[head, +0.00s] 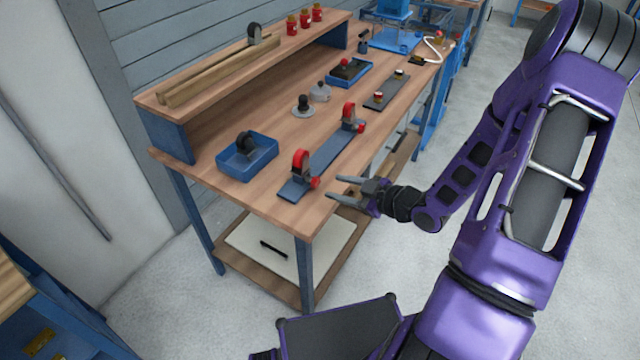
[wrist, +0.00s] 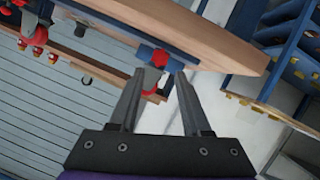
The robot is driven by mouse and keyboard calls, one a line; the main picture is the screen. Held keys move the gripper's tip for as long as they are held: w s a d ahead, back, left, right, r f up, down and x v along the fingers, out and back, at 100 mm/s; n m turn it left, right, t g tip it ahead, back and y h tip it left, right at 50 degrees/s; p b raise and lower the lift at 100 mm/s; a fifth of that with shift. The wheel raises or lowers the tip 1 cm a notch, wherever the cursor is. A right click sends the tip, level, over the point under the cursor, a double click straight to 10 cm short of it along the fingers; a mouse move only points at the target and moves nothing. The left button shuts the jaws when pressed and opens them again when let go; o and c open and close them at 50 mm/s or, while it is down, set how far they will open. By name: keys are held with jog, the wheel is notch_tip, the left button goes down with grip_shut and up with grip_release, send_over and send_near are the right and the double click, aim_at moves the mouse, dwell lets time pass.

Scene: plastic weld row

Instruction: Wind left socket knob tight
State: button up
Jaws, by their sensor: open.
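A long blue-grey plate (head: 330,155) lies along the bench's front edge with two upright sockets. The left socket (head: 301,164) holds a red wheel, and its red knob (head: 315,183) faces the front edge. The right socket (head: 349,115) looks alike, with its own red knob (head: 360,127). My gripper (head: 336,187) is open and empty, its fingertips just short of the left knob. In the wrist view, the picture is turned over; the left knob (wrist: 160,57) shows ahead of my open fingers (wrist: 158,78), apart from them.
A blue tray (head: 247,157) with a dark wheel stands left of the plate. Dark and grey discs with stems (head: 303,107) stand behind it. A second tray (head: 349,72) and a dark strip (head: 385,91) lie farther back. Red jars (head: 304,18) stand on the shelf. The floor in front is clear.

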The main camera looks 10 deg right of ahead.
aim_at(318, 182)
jog(key=x, duration=0.7)
jog(key=shift+s, duration=0.1)
jog(key=shift+d, duration=0.1)
grip_shut()
